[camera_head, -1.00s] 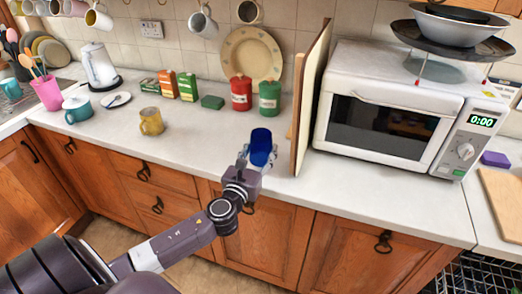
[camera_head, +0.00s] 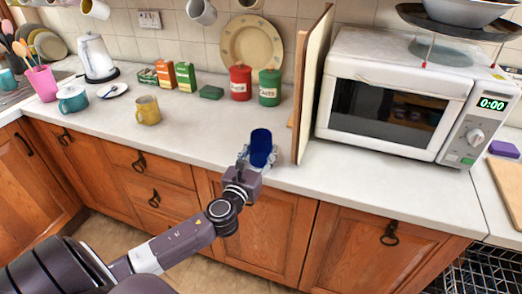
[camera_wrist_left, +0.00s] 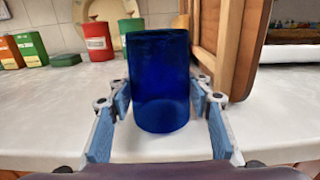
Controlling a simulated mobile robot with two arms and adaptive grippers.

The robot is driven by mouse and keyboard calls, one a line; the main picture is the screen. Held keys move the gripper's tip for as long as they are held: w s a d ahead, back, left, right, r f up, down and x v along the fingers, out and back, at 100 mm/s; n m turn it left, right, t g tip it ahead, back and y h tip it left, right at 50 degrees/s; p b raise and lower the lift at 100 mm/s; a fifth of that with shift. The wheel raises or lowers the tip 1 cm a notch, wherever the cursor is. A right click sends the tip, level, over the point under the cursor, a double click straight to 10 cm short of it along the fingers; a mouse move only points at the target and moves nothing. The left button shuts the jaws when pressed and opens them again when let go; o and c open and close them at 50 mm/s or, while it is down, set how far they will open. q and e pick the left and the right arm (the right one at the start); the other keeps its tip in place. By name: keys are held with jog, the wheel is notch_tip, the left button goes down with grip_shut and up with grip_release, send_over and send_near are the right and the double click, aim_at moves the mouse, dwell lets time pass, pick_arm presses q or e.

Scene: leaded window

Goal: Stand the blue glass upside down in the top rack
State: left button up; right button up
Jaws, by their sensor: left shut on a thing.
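The blue glass (camera_head: 261,146) is dark blue and upright at the front of the worktop, left of a leaning wooden board. My left gripper (camera_head: 256,160) is shut on it from the front. In the left wrist view the glass (camera_wrist_left: 160,85) stands between the two blue-padded fingers of my left gripper (camera_wrist_left: 163,112). I cannot tell whether its base touches the worktop. A rack with dark wires (camera_head: 480,275) shows at the bottom right, below the worktop; only a part of it is in view. My right gripper is not in view.
The wooden board (camera_head: 313,85) leans close to the right of the glass. A white microwave (camera_head: 395,95) fills the worktop beyond it. A yellow mug (camera_head: 148,110), red tin (camera_head: 240,83) and green tin (camera_head: 270,87) stand to the left and behind. The worktop (camera_head: 195,130) left of the glass is clear.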

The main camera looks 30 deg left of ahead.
pick_arm(q)
jog(key=shift+f+b, duration=0.4)
jog(key=shift+f, duration=0.05)
jog(key=o, duration=1.5)
jog(key=v, duration=1.2)
jog(key=s+a+f+n+g, duration=0.1)
jog(key=s+f+n+g, duration=0.3)
jog(key=f, duration=0.9)
jog(key=s+a+f+n+g, duration=0.1)
jog(key=s+f+n+g, duration=0.3)
jog(key=f, duration=0.9)
jog(key=s+f+n+g, duration=0.1)
jog(key=s+f+n, duration=0.35)
jog(key=f, duration=0.75)
jog(key=s+d+f+n+g+h, duration=0.1)
jog(key=s+d+f+n, duration=0.3)
jog(key=s, duration=0.5)
jog(key=s+d+f+n+g+h, duration=0.1)
jog(key=s+d+f+n+g, duration=0.3)
jog(key=s+f+n, duration=0.4)
jog(key=s+d+f+n+g+h, duration=0.2)
jog(key=s+d+f+n, duration=0.3)
jog(key=s+f, duration=0.4)
jog(key=shift+s+d+f+n+g, duration=0.15)
jog(key=shift+s+n, duration=0.25)
jog(key=shift+s, duration=0.1)
jog(key=shift+s+d+f+n+g, duration=0.15)
jog(key=shift+s+n, duration=0.2)
jog(key=shift+s, duration=0.2)
